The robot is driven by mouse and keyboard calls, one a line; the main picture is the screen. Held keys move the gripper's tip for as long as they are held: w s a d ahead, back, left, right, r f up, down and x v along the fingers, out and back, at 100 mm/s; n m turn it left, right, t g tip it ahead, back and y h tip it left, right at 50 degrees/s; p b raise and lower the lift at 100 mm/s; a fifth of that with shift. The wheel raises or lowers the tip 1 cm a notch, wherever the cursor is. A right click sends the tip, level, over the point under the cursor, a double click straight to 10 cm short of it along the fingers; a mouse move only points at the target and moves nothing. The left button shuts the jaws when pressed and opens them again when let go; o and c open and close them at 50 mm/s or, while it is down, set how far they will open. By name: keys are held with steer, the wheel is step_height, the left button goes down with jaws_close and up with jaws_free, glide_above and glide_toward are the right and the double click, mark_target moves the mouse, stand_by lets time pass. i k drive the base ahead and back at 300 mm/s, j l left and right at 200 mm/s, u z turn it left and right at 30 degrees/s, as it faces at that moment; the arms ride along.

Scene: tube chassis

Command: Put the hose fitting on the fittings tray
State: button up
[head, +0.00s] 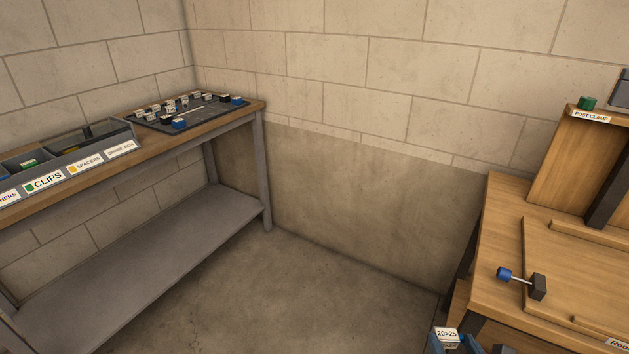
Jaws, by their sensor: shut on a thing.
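A hose fitting with a white tag reading "20>25" (447,334) shows at the bottom edge, right of centre. My gripper (468,346) is there too, shut on it; most of the gripper and the fitting's lower part are cut off by the frame. A dark tray (146,122), apparently the fittings tray, lies at the far end of the left workbench. Several small black and blue fittings with white tags stand on it. My gripper is well away from this tray, across the open floor.
The left bench (262,104) also bears grey bins labelled "CLIPS" and "SPACERS" (85,166). At right, a wooden bench (500,215) holds a blue-ended rod with a black block (537,287) and a "POST CLAMP" stand (590,117). The concrete floor (290,290) between is clear.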

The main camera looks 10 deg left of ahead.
mark_target(189, 110)
steer(key=i+u, duration=0.8)
